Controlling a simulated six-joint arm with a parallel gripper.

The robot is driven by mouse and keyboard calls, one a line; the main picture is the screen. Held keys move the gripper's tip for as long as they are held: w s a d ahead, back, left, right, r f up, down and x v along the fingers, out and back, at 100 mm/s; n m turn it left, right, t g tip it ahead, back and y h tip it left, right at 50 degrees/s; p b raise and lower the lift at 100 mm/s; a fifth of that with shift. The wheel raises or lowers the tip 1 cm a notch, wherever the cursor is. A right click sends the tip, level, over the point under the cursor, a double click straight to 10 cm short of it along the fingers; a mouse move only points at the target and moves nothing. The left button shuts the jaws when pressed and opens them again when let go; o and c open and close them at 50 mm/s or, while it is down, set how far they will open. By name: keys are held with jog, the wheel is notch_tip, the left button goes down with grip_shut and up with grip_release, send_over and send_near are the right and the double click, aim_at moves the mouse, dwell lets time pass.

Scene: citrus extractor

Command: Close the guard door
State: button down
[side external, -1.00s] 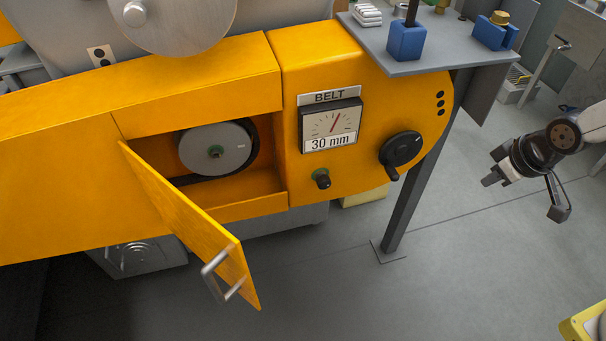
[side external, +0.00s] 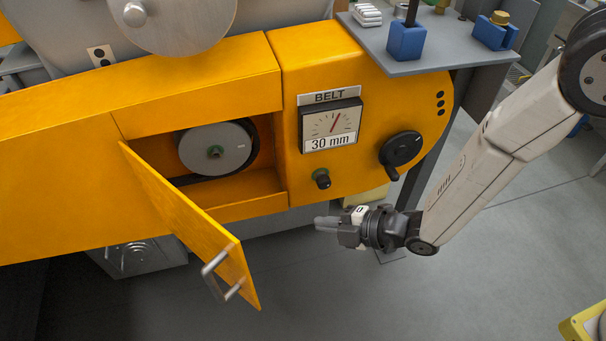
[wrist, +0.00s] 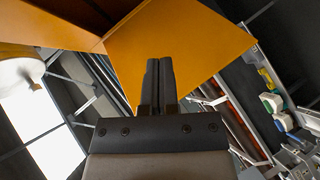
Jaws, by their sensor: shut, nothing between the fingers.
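The guard door (side external: 182,213) is a yellow panel hinged at its left edge. It stands swung open, out from the machine's front. A silver bar handle (side external: 217,272) is on its outer face near the free end. My gripper (side external: 320,223) is shut and empty, to the right of the door's free end and apart from it, below the knob. In the wrist view, my shut fingers (wrist: 158,65) point toward a yellow panel (wrist: 180,45), which seems to be the door. The handle does not show in that view.
The open compartment (side external: 225,150) holds a grey pulley. The yellow housing (side external: 350,110) carries a belt gauge, a small knob and a black rotary handle (side external: 401,150). A grey shelf (side external: 440,58) and its leg stand at right, partly behind my arm. Floor below the door is clear.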

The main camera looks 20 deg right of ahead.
aim_at(255, 292)
jog(key=s+a+f+n+g+y, duration=0.1)
jog(key=s+a+f+n+y, duration=0.1)
jog(key=s, duration=0.4)
jog(key=s+a+f+n+g+y, duration=0.2)
jog(key=s+a+n+y, duration=0.3)
jog(key=s+a+n, duration=0.1)
jog(key=shift+s+a+f+n, duration=0.2)
jog(key=shift+a+f+n, duration=0.05)
jog(key=shift+a+n, duration=0.4)
jog(key=shift+w+a, duration=1.3)
jog(key=shift+a, duration=0.25)
jog(key=shift+w+a, duration=1.25)
jog(key=shift+a, duration=0.3)
jog(key=shift+w+d, duration=0.1)
